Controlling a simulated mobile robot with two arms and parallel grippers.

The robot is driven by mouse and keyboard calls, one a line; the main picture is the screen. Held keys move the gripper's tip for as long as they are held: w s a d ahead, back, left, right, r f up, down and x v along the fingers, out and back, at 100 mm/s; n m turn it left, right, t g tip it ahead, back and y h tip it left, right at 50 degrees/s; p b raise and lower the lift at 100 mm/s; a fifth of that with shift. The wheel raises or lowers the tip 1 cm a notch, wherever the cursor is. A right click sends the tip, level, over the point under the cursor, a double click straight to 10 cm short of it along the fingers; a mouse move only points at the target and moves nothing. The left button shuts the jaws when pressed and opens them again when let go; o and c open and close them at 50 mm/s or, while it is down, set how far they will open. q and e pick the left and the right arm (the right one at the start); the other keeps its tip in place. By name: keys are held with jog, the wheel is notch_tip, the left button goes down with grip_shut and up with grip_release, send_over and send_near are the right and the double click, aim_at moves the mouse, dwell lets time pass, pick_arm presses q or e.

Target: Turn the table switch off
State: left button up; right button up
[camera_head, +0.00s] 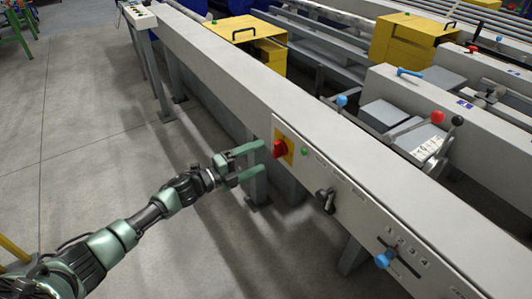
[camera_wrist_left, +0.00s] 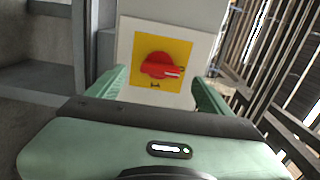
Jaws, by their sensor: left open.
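The table switch is a red rotary knob (camera_head: 279,149) on a yellow plate, set in the front panel of the long grey runout table (camera_head: 262,90). In the left wrist view the red knob (camera_wrist_left: 158,67) lies ahead, between the two fingers, with its white-marked end pointing right. My left gripper (camera_head: 262,160) is open and empty, its green fingers pointing at the switch from the left. The fingers look close to the panel; I cannot tell whether they touch it. In the wrist view the fingertips (camera_wrist_left: 158,85) stand either side of the yellow plate (camera_wrist_left: 185,50). My right gripper is not in view.
Right of the switch on the panel are a green button (camera_head: 304,152), a black lever (camera_head: 326,200) and a blue-knobbed selector (camera_head: 385,258). Yellow boxes (camera_head: 410,38) and more levers stand behind the table. The floor on the left is open.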

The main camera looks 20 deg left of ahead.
pick_arm(q)
jog(key=v, duration=0.3)
dwell(0.4)
